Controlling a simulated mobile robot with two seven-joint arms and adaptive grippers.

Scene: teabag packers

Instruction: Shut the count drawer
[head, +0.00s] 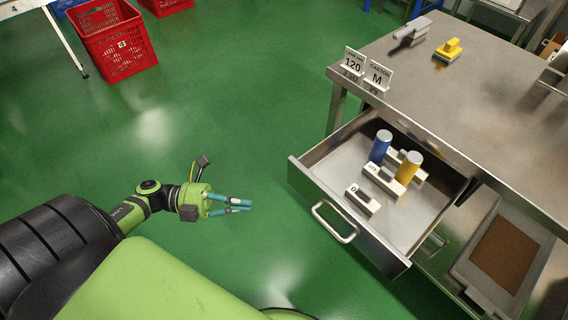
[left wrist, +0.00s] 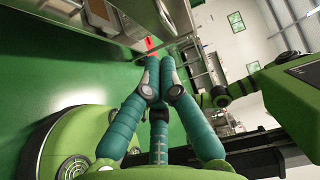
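The count drawer (head: 325,168) is a steel drawer pulled out from under the steel table in the head view. Its bar handle (head: 334,222) is on the front panel. Inside stand a blue cylinder (head: 380,147) and a yellow cylinder (head: 408,168), with several pale numbered blocks (head: 362,200). My left gripper (head: 249,205), with teal fingers, is over the floor left of the drawer front, apart from the handle. Its fingers (left wrist: 160,72) come close together at the tips and hold nothing visible. My right gripper does not show.
The steel table (head: 480,95) carries two signs (head: 374,80), a yellow tool (head: 448,49) and a grey tool (head: 412,30). A tray with a brown panel (head: 505,254) lies below, right of the drawer. A red crate (head: 117,45) stands far left. Green floor before the drawer is clear.

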